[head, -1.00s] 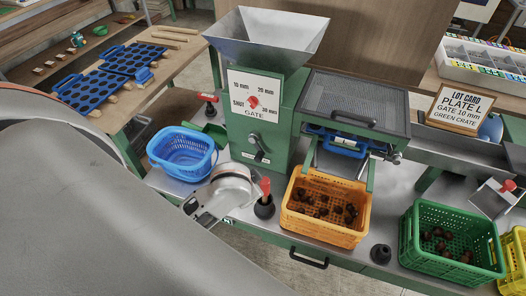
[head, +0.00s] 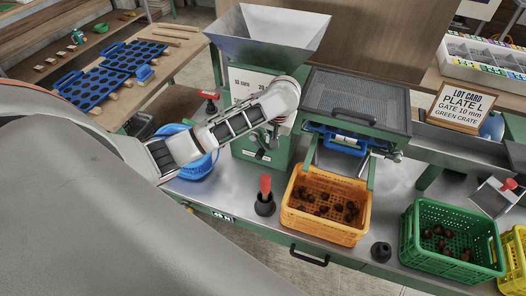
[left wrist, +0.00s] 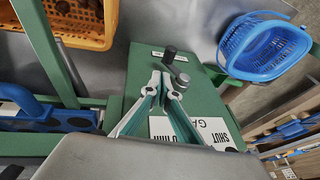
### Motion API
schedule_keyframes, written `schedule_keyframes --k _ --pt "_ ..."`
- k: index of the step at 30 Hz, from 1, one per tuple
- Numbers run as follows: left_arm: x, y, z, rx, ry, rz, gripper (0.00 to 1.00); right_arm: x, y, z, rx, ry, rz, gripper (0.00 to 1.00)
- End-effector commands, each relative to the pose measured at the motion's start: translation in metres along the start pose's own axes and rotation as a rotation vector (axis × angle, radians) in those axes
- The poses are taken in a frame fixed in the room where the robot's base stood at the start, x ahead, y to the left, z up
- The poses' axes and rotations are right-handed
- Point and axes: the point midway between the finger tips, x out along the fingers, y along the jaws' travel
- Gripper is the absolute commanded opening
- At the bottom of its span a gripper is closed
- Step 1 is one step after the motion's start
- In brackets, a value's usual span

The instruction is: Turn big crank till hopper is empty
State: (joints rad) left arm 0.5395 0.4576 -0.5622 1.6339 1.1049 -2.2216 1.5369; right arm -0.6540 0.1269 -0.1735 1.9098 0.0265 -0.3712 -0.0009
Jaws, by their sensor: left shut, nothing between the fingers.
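The grey metal hopper (head: 266,32) stands on the green machine in the head view; its outlet is hidden and I see no contents. A dark crank (left wrist: 176,66) with a round knob is on the machine's green front; in the head view it shows below the dial panel, close to my gripper. My left gripper (left wrist: 166,84) is shut and empty, its fingertips right by the crank; I cannot tell whether they touch. My left wrist covers part of the gate panel in the head view. My right gripper is not in view.
An orange crate (head: 326,232) holding chestnuts stands below the sieve tray (head: 350,97). A green crate (head: 425,265) with chestnuts is at the right. A blue basket (left wrist: 262,48) is beside the machine. A red-knobbed black stand (head: 265,205) stands on the bench. The lot card (head: 461,107) reads PLATE L, gate 10 mm, green crate.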

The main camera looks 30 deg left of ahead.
Motion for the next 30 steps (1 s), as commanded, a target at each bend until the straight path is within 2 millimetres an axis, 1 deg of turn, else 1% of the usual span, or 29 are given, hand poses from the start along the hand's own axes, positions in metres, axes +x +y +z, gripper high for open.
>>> schedule_keyframes --k 1,12,15,21,24,30 --pt "0.009 -0.002 0.000 0.000 -0.001 -0.004 0.00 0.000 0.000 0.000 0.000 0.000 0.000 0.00" --pt "0.077 -0.001 0.000 0.001 -0.001 -0.003 0.00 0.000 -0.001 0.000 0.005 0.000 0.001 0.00" --pt "0.093 -0.006 0.003 0.001 0.000 -0.003 0.00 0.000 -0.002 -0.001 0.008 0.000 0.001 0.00" --pt "0.112 -0.013 0.009 0.002 0.001 -0.001 0.00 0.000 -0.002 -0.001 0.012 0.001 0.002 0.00" --pt "0.116 -0.014 0.010 0.002 0.002 0.000 0.00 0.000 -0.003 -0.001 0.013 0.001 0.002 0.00" --pt "0.117 -0.015 0.011 0.002 0.002 0.001 0.00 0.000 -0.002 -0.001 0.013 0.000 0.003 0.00"
